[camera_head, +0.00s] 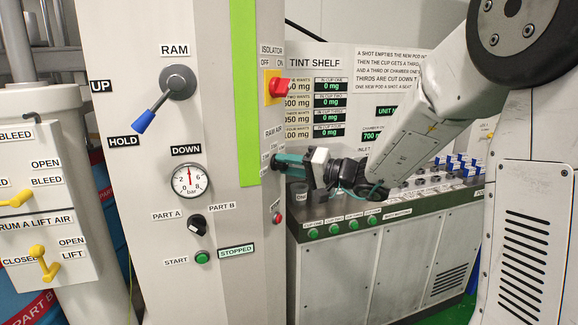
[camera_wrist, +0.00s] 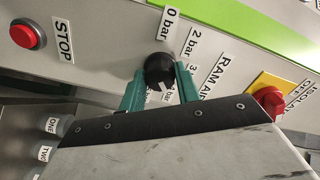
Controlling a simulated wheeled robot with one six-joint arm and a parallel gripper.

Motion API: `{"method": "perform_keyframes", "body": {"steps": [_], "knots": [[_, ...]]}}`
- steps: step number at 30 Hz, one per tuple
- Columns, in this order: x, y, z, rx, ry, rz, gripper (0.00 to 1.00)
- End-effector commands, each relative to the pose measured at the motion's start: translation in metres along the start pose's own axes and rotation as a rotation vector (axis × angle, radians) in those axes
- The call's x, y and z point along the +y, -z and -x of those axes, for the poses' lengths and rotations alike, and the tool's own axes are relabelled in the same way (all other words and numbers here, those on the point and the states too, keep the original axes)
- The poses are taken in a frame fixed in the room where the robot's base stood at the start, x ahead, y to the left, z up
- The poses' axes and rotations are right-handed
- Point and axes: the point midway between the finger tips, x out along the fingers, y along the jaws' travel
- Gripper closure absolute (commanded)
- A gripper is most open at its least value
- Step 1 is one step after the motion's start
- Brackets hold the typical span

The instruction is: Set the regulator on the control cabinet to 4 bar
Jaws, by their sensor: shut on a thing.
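The regulator knob (camera_wrist: 158,68) is black and round, on the grey cabinet face beside the label RAM AIR (camera_wrist: 213,76). Labels 0 bar (camera_wrist: 173,20), 2 bar (camera_wrist: 192,44) and 3 bar stand around it; others are partly hidden by my fingers. A white mark on the knob points down toward my wrist in the wrist view. My gripper (camera_wrist: 160,73) has one teal finger on each side of the knob and is shut on it. In the head view my gripper (camera_head: 283,166) is at the side of the control cabinet (camera_head: 150,60), and the knob is hidden.
A round gauge (camera_head: 190,180) on the cabinet front has its needle about straight up. A red isolator knob (camera_wrist: 268,100) and a red STOP button (camera_wrist: 26,35) flank the regulator. A counter (camera_head: 400,205) with green buttons stands under my arm.

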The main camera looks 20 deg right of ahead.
Motion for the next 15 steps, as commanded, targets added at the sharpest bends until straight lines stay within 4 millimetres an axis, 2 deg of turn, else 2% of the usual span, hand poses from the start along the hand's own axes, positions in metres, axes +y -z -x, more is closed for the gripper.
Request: {"method": "perform_keyframes", "body": {"steps": [3,4,6,15], "knots": [[0.0009,-0.0001,0.0005,0.001,-0.002,-0.001,0.91],[0.0009,-0.0001,0.0005,0.001,-0.002,-0.001,0.62],[0.0008,-0.0002,0.0004,0.0,-0.002,0.0,0.47],[0.0002,-0.0002,0.0016,0.0,-0.001,0.001,0.47]]}}
